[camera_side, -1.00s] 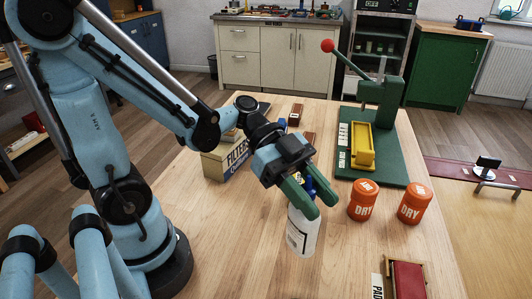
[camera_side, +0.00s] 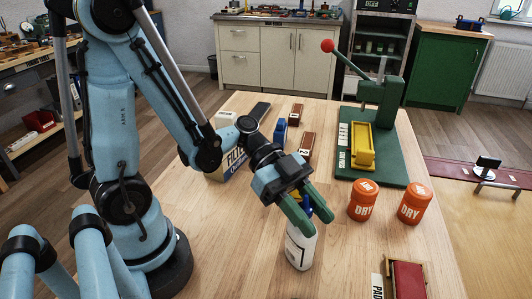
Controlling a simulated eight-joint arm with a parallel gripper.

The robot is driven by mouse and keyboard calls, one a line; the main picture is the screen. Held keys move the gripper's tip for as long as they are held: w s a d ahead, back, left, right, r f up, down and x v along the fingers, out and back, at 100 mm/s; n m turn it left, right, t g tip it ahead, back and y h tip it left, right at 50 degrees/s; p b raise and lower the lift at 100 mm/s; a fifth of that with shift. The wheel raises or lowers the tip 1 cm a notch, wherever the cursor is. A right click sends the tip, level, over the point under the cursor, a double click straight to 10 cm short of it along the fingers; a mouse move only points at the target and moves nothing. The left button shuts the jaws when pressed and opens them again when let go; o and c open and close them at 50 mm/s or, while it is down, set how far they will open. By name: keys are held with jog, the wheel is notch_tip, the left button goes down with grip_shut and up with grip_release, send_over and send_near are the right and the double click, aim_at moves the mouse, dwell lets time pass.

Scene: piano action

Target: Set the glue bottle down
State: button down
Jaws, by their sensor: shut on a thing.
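The glue bottle (camera_side: 299,248) is white with a dark label edge and a blue cap (camera_side: 306,204). It stands nearly upright over the front middle of the wooden table. My gripper (camera_side: 312,225) has green fingers, which are shut around the upper part of the bottle. The fingers partly hide the cap and neck. I cannot tell for sure whether the bottle's base touches the table.
Two orange DRY tubs (camera_side: 362,200) stand to the right. Behind them is a green board (camera_side: 388,178) with a lever press and a yellow block (camera_side: 362,148). A red pad (camera_side: 408,280) lies at the front right. A lettered box (camera_side: 232,165) is behind my arm.

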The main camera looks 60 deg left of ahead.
jog(key=c, duration=0.7)
grip_release()
jog(key=shift+c, duration=0.2)
jog(key=shift+a+r, duration=0.1)
jog(key=shift+a, duration=0.05)
jog(key=v, duration=1.2)
notch_tip(320, 180, down, 5)
jog(key=w+n+t+y, duration=0.1)
jog(key=w+n+y, duration=0.1)
jog(key=n+y, duration=0.75)
jog(key=shift+w+a+r+n+t+y, duration=0.45)
jog(key=shift+n+t+y, duration=0.2)
jog(key=shift+n, duration=0.45)
jog(key=shift+w+a+r+n+t+y, duration=0.35)
jog(key=shift+r+n+t+y, duration=0.25)
jog(key=shift+n, duration=0.55)
jog(key=shift+w+a+r+n+t+y, duration=0.35)
jog(key=shift+n+t+y, duration=0.4)
jog(key=shift+n, duration=0.35)
